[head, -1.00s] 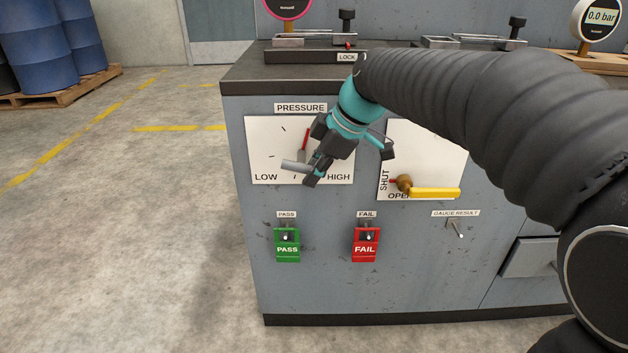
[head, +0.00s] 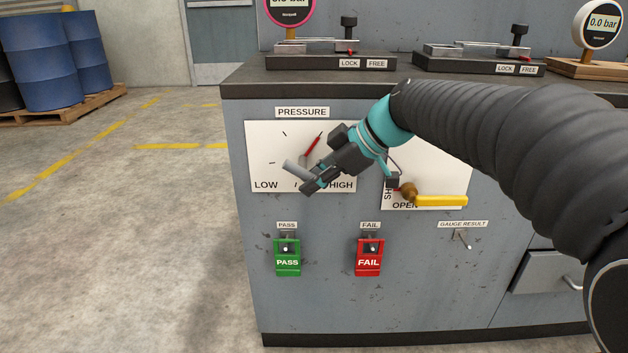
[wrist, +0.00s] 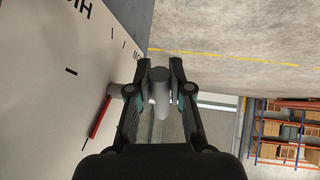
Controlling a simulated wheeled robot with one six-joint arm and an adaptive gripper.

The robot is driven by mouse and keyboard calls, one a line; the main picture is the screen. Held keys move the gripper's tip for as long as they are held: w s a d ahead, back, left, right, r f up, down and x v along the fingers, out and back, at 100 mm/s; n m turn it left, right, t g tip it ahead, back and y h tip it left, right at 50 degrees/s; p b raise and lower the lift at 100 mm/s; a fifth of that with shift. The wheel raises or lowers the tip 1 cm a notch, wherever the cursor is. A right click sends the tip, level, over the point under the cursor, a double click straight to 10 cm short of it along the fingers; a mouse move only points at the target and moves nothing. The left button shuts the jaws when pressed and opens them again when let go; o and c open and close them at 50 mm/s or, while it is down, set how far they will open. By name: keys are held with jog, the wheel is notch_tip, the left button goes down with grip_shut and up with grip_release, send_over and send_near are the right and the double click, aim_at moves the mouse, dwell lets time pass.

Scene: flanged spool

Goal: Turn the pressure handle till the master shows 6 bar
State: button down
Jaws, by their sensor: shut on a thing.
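The pressure handle is a grey bar (head: 297,169) on the white PRESSURE plate (head: 264,150), marked LOW at left and HIGH at right. Its red pointer (head: 313,144) leans up and to the right. My gripper (head: 316,180) is shut on the handle, coming from the right and covering part of the scale near HIGH. In the wrist view the grey handle (wrist: 160,90) sits between my fingers, with the red pointer (wrist: 101,117) at left. The white-faced gauge (head: 602,24) on the bench reads 0.0 bar. The pink-rimmed gauge (head: 290,10) is cut off at the top.
A yellow lever (head: 440,201) sits by the OPEN mark, right of my gripper. A green PASS switch (head: 287,258) and a red FAIL switch (head: 369,258) are below. The bench edge (head: 300,88) is above.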

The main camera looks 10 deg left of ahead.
jog(key=c, duration=1.1)
grip_release()
jog(key=shift+o, duration=0.2)
jog(key=v, duration=1.2)
jog(key=shift+f, duration=0.1)
